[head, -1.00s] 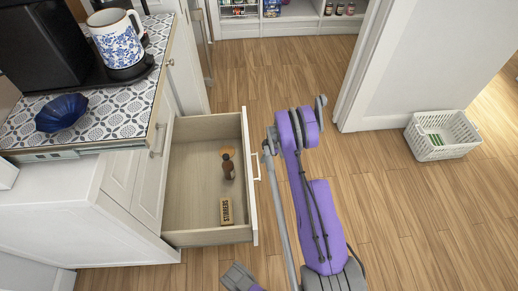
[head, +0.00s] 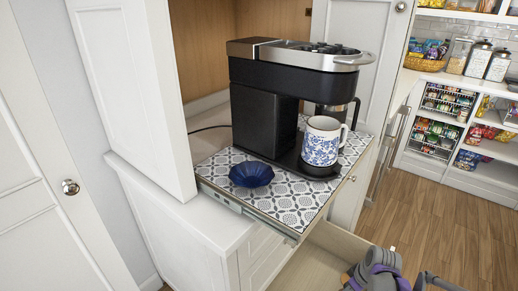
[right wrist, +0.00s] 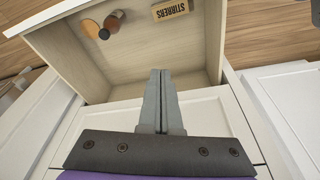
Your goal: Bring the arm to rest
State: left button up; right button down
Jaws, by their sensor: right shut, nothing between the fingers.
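My right gripper (right wrist: 160,78) is shut and empty in the right wrist view. Its fingertips point at the open drawer (right wrist: 195,85), overlapping its near edge in the picture. The exact gap cannot be told. In the head view, part of my purple and grey arm (head: 378,272) shows at the bottom, by the open drawer (head: 350,238); its fingertips do not show there. My left gripper is not in view.
A coffee machine (head: 262,112), a blue-patterned mug (head: 321,143) and a dark blue bowl (head: 251,174) stand on the tiled counter. The drawer holds a STIRRERS box (right wrist: 170,10) and a brown bottle (right wrist: 113,20). Wooden floor (head: 450,225) lies free at right.

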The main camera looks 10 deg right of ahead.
jog(key=s+a+r+m+t, duration=0.1)
jog(key=s+a+r, duration=0.2)
jog(key=s+a, duration=0.3)
jog(key=s+a+r+m, duration=0.2)
jog(key=s+a+r, duration=0.1)
jog(key=s+a, duration=0.3)
jog(key=s+a+r+m+t, duration=0.1)
jog(key=s+a+r, duration=0.2)
jog(key=s+a, duration=0.2)
pick_arm(q)
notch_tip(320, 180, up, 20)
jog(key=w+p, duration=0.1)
jog(key=p, duration=1.6)
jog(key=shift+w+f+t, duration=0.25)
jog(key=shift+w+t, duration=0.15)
pick_arm(e)
notch_tip(320, 180, up, 19)
jog(key=w+t, duration=0.1)
jog(key=shift+w+a+r+h, duration=0.15)
jog(key=shift+w+h, duration=0.1)
jog(key=shift+h, duration=0.15)
